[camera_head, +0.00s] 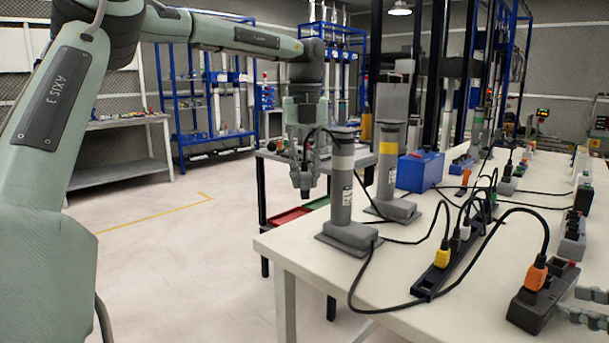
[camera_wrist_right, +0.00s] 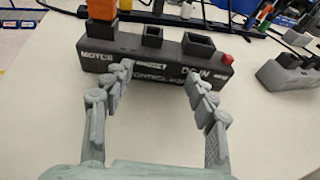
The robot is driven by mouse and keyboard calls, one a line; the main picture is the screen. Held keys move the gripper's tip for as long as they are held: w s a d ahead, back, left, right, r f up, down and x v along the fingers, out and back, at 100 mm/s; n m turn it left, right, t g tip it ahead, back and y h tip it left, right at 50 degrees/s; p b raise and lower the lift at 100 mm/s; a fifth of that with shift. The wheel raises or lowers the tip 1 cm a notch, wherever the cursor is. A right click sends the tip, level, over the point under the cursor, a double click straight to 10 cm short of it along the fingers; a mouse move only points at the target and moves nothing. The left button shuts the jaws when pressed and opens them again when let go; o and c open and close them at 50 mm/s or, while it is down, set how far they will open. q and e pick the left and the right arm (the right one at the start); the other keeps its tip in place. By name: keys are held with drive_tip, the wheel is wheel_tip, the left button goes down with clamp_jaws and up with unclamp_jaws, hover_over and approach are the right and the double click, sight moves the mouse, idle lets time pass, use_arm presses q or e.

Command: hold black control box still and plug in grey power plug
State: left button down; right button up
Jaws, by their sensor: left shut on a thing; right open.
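The black control box (camera_head: 533,306) lies near the front right of the white table. In the right wrist view, the box (camera_wrist_right: 150,68) has an orange plug (camera_wrist_right: 101,10) in its left socket, two open empty sockets and a red button at its right end. My right gripper (camera_wrist_right: 165,80) is open, its fingertips at the box's lettered front side; contact is unclear. It also shows at the right edge of the head view (camera_head: 583,305). My left gripper (camera_head: 308,165) is shut on a dark grey plug (camera_head: 304,182), held in the air left of the table; a black cable loops beside it.
Two grey posts (camera_head: 341,190) (camera_head: 389,165) stand at the table's left end. A blue box (camera_head: 420,171) stands behind. Another grey socket box (camera_wrist_right: 285,78) lies to the right.

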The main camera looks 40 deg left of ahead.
drive_tip(key=shift+w+a+f, duration=0.2)
drive_tip(key=shift+a+f, duration=0.1)
drive_tip(key=shift+a, duration=0.35)
clamp_jaws()
drive_tip(key=shift+o, duration=1.4)
unclamp_jaws()
drive_tip(key=c, duration=0.8)
drive_tip(key=shift+d, duration=0.15)
